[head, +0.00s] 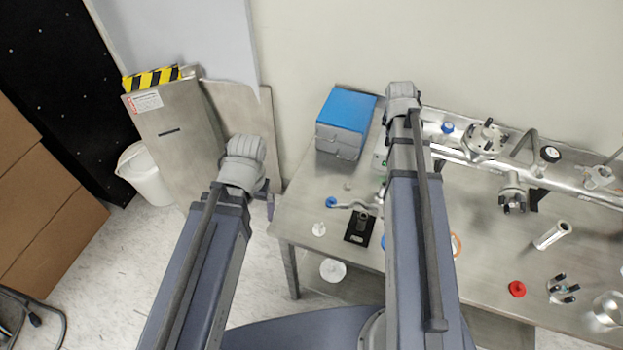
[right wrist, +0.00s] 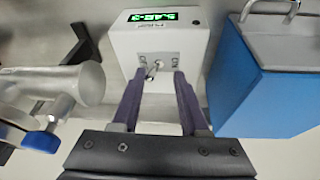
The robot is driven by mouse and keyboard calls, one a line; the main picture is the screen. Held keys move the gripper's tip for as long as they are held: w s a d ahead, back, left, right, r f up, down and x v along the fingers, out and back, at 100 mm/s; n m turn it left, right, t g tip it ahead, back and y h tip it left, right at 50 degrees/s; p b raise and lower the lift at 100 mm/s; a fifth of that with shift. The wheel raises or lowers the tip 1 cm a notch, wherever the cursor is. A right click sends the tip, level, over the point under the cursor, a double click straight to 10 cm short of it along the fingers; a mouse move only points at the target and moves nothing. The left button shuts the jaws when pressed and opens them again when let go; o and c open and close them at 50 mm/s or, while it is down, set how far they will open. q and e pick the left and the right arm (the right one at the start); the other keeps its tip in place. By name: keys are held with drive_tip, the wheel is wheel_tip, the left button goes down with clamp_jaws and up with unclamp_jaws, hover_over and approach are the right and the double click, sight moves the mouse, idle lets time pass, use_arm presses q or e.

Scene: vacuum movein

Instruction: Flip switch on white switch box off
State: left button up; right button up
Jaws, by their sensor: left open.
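The white switch box (right wrist: 197,45) stands in front of my right gripper in the right wrist view, with a lit green display on top. Its metal toggle switch (right wrist: 153,68) sticks out from the front face below a small label. My right gripper (right wrist: 159,77) is open, with its two purple fingers on either side of the switch and gaps to it. In the head view my right arm mostly hides the box; a pale sliver of it (head: 379,158) shows. My left gripper (head: 269,205) is open and empty, left of the table.
A blue-topped box (head: 346,112) stands close beside the switch box and also shows in the right wrist view (right wrist: 262,98). A metal pipe assembly (head: 560,182) runs along the back of the metal table (head: 480,262). Loose parts and a red cap (head: 517,289) lie on the table.

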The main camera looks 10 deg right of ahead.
drive_tip(key=h+b, duration=0.1)
drive_tip(key=w+a+g+h+b, duration=0.1)
drive_tip(key=shift+a+f+n+h, duration=0.15)
drive_tip(key=shift+f+n+h, duration=0.15)
drive_tip(key=shift+f, duration=0.05)
drive_tip(key=d+p+v, duration=0.1)
drive_tip(key=p+v, duration=0.7)
drive_tip(key=s+a+f+n+y, duration=0.1)
drive_tip(key=s+a+n, duration=0.2)
drive_tip(key=a, duration=0.5)
drive_tip(key=s+a+f+n+g+y+b, duration=0.1)
drive_tip(key=s+a+n, duration=0.2)
drive_tip(key=s+a, duration=0.2)
drive_tip(key=s+a+f+n+y, duration=0.1)
drive_tip(key=s+a+n, duration=0.2)
drive_tip(key=a, duration=0.8)
drive_tip(key=shift+s+y, duration=0.4)
drive_tip(key=shift+s, duration=0.5)
